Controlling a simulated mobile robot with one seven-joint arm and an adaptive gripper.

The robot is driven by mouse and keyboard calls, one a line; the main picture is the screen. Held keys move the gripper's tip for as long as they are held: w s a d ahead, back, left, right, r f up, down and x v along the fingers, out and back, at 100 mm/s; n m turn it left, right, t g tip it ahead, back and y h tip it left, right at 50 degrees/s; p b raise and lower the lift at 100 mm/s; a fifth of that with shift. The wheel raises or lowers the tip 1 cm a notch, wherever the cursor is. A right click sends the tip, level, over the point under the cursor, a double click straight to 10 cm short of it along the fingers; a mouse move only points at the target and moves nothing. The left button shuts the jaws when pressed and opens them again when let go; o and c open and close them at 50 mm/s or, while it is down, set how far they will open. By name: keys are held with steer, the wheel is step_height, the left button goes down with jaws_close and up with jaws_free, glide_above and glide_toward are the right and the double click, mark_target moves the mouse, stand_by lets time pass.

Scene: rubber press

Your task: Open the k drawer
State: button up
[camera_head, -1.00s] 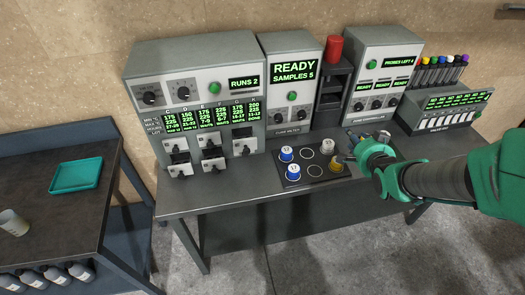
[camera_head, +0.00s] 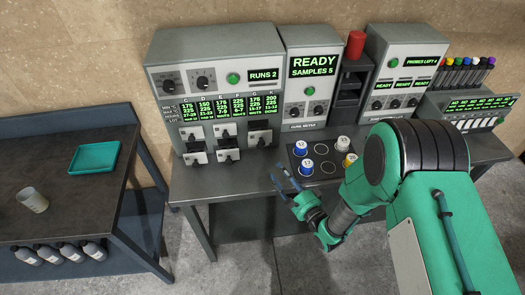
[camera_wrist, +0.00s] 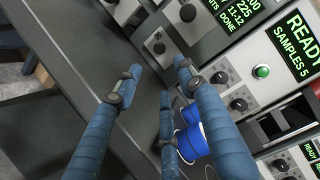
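The grey press cabinet (camera_head: 163,100) has a panel with columns C to K; the K column (camera_head: 269,104) reads DONE. Below it are small white drawer fronts with black handles. The rightmost front (camera_head: 260,137), under the K column, appears to be the k drawer and looks shut; its own letter is unreadable. In the wrist view, a white front with a black knob (camera_wrist: 158,46) lies just beyond my fingertips. My gripper (camera_head: 283,178) is low in front of the cabinet's right side, at the table's front edge. Its blue fingers (camera_wrist: 155,80) are apart and empty, not touching the front.
A cure meter (camera_head: 309,85) stands right of the cabinet. A dark plate with blue (camera_head: 301,148), white (camera_head: 320,149) and yellow (camera_head: 349,160) cups lies near my arm. The left table (camera_head: 70,190) holds a teal tray (camera_head: 95,158) and a cup (camera_head: 32,199). The table before the drawers is clear.

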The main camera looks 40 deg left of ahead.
steer(key=shift+a, duration=0.2)
stand_by(0.3)
steer(key=b+x, duration=0.1)
steer(key=x, duration=1.2)
steer(key=shift+a+b, duration=0.25)
steer(key=shift+b, duration=0.05)
jaws_close()
